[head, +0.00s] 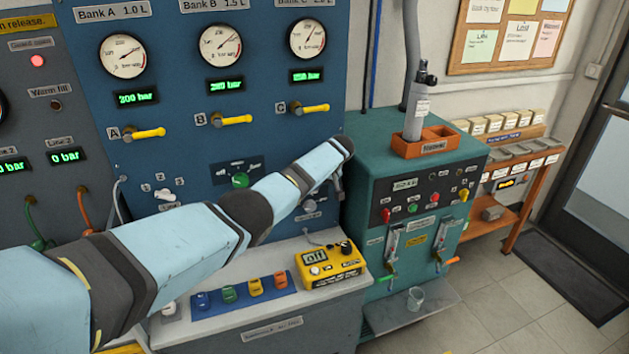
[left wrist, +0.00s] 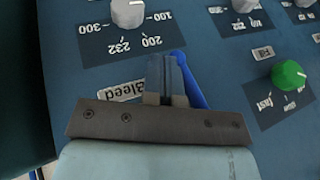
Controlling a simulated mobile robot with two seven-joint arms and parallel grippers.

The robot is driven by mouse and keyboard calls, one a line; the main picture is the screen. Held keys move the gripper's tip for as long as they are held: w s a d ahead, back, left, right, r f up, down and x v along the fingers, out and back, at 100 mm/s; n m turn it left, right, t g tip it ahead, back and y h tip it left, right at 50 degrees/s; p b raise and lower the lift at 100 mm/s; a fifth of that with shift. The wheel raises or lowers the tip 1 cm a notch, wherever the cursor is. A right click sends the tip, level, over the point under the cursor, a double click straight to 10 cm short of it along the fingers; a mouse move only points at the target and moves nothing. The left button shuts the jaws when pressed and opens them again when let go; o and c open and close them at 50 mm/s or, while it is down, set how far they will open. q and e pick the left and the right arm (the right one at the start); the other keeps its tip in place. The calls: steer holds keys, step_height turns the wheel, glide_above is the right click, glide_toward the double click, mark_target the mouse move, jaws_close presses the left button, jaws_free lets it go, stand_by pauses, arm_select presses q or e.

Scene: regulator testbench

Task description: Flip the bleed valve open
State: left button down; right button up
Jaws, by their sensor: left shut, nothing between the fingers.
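The bleed valve's blue lever (left wrist: 190,82) shows in the left wrist view on the blue panel, slanting from upper left to lower right. The "Bleed" label (left wrist: 121,90) is left of it, upside down in this view. My left gripper (left wrist: 165,62) is shut and empty. Its fingers are just left of the lever, overlapping it in the picture; I cannot tell whether they touch it. In the head view my left arm reaches across the panel and hides the lever. My right gripper is not in view.
A grey dial (left wrist: 127,13) and a green dial (left wrist: 288,75) sit near the lever. In the head view a yellow meter (head: 330,268) and a blue strip of coloured pieces (head: 241,291) stand on the ledge below my arm. A green cabinet (head: 372,178) stands to the right.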

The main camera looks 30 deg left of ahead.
arm_select(q)
steer(key=shift+s+a+f, duration=0.1)
stand_by(0.6)
steer(key=b+v, duration=0.1)
steer(key=v, duration=1.2)
steer(key=shift+d+r, duration=0.2)
steer(key=shift+r, duration=0.15)
